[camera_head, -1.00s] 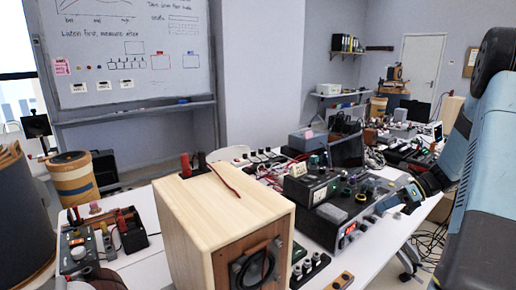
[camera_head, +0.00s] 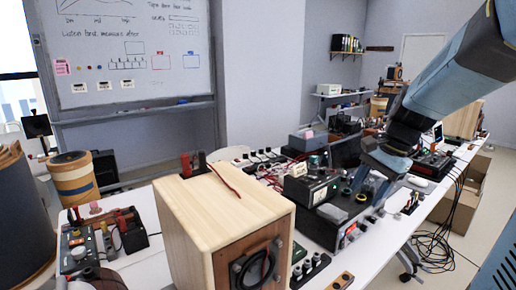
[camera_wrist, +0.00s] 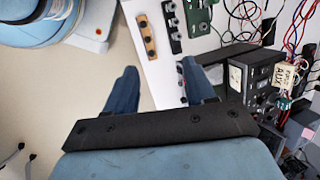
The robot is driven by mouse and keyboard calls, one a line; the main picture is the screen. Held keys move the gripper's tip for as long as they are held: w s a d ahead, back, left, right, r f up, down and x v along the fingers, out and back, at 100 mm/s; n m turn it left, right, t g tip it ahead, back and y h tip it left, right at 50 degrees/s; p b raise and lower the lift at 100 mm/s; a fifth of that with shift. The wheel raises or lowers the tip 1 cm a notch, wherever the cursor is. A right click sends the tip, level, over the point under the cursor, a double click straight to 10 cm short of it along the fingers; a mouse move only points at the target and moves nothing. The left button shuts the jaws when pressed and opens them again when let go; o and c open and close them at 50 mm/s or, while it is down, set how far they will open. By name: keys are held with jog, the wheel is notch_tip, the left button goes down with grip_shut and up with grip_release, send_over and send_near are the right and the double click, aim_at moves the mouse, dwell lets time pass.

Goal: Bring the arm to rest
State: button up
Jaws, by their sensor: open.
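My arm (camera_head: 450,75) reaches in from the upper right in the head view, with its blue links sloping down to the left. My gripper (camera_head: 371,192) hangs over the workbench, in front of the dark test equipment and right of the wooden speaker cabinet. In the wrist view my gripper (camera_wrist: 158,80) shows two blue fingers spread apart with nothing between them. Below them lie the white bench edge and pale floor.
The wooden speaker cabinet (camera_head: 222,210) stands at the front of the white bench. A black instrument (camera_head: 312,188) and bench gear fill its middle. A cardboard box (camera_head: 462,195) and loose black cables (camera_head: 437,245) are on the floor at right. The floor beside the bench is otherwise fairly clear.

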jog(key=s+a+r+n+t+h, duration=0.1)
jog(key=s+r+n+t, duration=0.1)
jog(key=s+n, duration=0.3)
jog(key=s+a+r+n+t+h, duration=0.2)
jog(key=s+n, duration=0.4)
jog(key=s, duration=0.1)
jog(key=shift+r+t, duration=0.3)
jog(key=shift+r, duration=0.1)
jog(key=shift+s, duration=0.1)
dwell(1.2)
